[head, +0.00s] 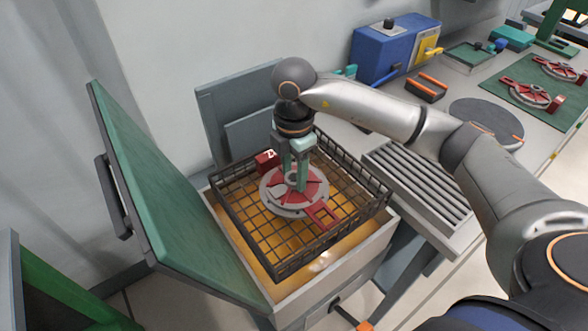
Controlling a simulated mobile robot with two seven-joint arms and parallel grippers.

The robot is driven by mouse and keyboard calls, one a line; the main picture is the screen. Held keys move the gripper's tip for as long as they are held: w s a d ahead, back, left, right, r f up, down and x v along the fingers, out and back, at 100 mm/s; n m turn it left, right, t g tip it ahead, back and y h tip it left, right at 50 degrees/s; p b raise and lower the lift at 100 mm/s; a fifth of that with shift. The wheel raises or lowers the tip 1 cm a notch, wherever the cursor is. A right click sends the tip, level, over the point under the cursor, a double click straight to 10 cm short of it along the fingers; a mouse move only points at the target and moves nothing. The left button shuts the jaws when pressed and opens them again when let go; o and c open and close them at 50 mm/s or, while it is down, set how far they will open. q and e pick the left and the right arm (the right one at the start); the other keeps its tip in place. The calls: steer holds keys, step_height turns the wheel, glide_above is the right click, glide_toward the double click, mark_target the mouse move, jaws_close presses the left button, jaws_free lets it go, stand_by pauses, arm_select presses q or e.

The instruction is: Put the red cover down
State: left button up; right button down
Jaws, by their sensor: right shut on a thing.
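The red cover (315,190) is a round red and grey piece with a flat red tab (323,214) reaching toward the front right. It is in a black wire basket (276,265). My right gripper (296,180) points straight down over the cover's middle, its green fingers shut on it. Whether the cover rests on the basket's mesh or hangs just above it, I cannot tell. My left gripper is not in view.
The basket sits over an open tank (294,304) with amber liquid. Its green lid (165,205) stands open at left. A small red block (266,161) is at the basket's back. A slatted rack (415,185), a round grey disc (486,120) and a green mat (500,80) with similar red parts lie to the right.

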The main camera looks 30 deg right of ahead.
mark_target(294, 177)
stand_by(0.3)
steer(key=shift+c, duration=1.7)
jaws_free()
steer(key=shift+f, duration=0.1)
step_height(294, 177, up, 12)
